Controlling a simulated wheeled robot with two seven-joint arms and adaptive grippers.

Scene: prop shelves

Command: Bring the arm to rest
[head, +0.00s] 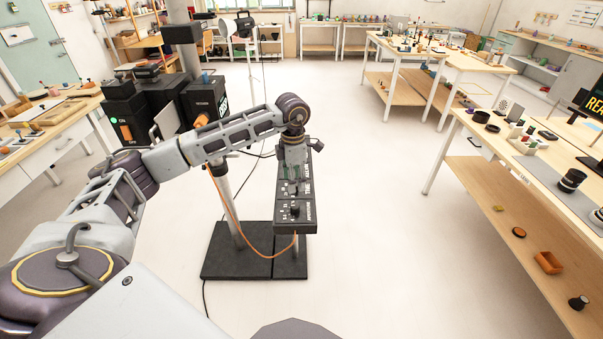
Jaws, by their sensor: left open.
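My left arm (235,133) reaches in from the lower left, its links stretched out to the right and away from me. My left gripper (293,172) points down at the far part of a dark control panel (296,215). I cannot tell whether its fingertips touch the panel. The gripper is open, with its fingers small and partly lost against the panel. The panel carries several small switches and knobs and stands on a post over a black base plate (255,262). My right gripper is not in view.
An orange cable (238,222) hangs beside the panel's post. Black equipment boxes (140,113) stand behind my arm. A workbench (55,118) is at the left and a long table (520,160) at the right. The floor (380,240) between panel and right table is clear.

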